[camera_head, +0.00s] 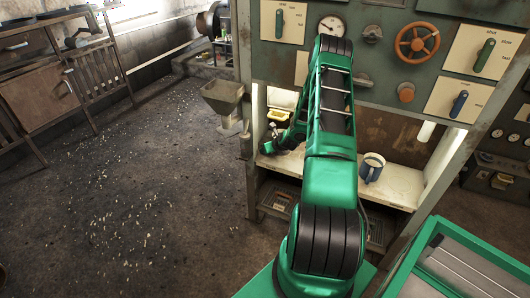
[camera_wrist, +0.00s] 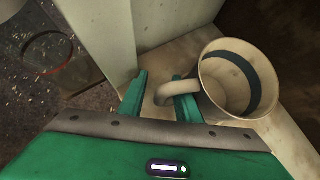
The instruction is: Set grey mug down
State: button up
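The grey mug (camera_wrist: 212,80), pale with a dark band inside its rim, appears to stand upright on the light shelf in the wrist view. Its handle (camera_wrist: 172,91) points left, into the space between my fingers. My gripper (camera_wrist: 159,76) is open: its green fingers are apart, with a visible gap between the left finger and the handle. The right finger overlaps the handle; contact is unclear. In the head view my gripper (camera_head: 272,143) is low at the left end of the shelf; I cannot make out this mug there.
A blue-grey mug (camera_head: 371,168) stands on the shelf (camera_head: 400,186) right of my arm. A yellow container (camera_head: 278,115) is behind my gripper. A pale post (camera_wrist: 97,40) rises close left of the fingers. A panel with levers and a red wheel (camera_head: 417,41) is above.

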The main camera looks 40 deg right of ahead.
jog(key=s+a+r+n+g, duration=0.2)
jog(key=s+a+r+n, duration=0.35)
jog(key=r, duration=0.35)
jog(key=s+a+r+n+g+y, duration=0.1)
jog(key=s+a+r+n, duration=0.45)
jog(key=r, duration=0.25)
jog(key=s+a+r+n+g, duration=0.2)
jog(key=s+a+r+n, duration=0.4)
jog(key=r, duration=0.3)
jog(key=s+a+r+n+g, duration=0.1)
jog(key=s+a+r+n, duration=0.3)
jog(key=s, duration=0.4)
jog(key=s+a+r+n+g+y, duration=0.1)
jog(key=s+a+r+n, duration=0.3)
jog(key=s, duration=0.4)
jog(key=s+a+r+n+g, duration=0.1)
jog(key=s+a+r+n, duration=0.3)
jog(key=s+n, duration=0.3)
jog(key=shift+s+a+n+g+y, duration=0.3)
jog(key=shift+s+a+n, duration=0.15)
jog(key=shift+a, duration=0.3)
